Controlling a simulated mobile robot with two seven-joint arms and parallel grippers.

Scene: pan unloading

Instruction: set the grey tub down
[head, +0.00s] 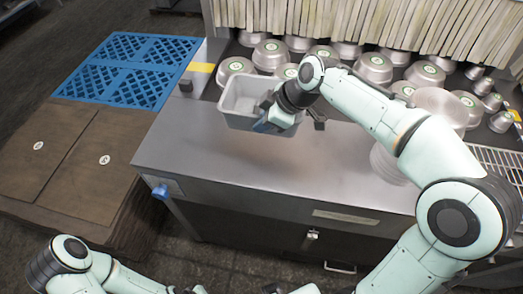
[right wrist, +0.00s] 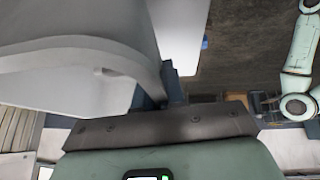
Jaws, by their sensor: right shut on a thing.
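The grey tub (head: 243,84) is an open, empty-looking rectangular bin. It appears roughly upright over the left part of the steel counter (head: 215,160), and a soft shadow below it suggests a gap. My right gripper (head: 265,116) is shut on the tub's near right wall. In the right wrist view the tub (right wrist: 70,75) fills the upper left, with its rim against the gripper fingers (right wrist: 170,88). The arm hides part of the tub's right side. My left arm shows at the lower left of the head view, but its gripper is out of frame.
Several metal pans (head: 374,68) with green labels stand behind the tub under a strip curtain (head: 400,22). A wire rack (head: 497,158) is at the right. A blue pallet (head: 128,66) and brown boxes (head: 70,160) lie to the left. The counter's front left is clear.

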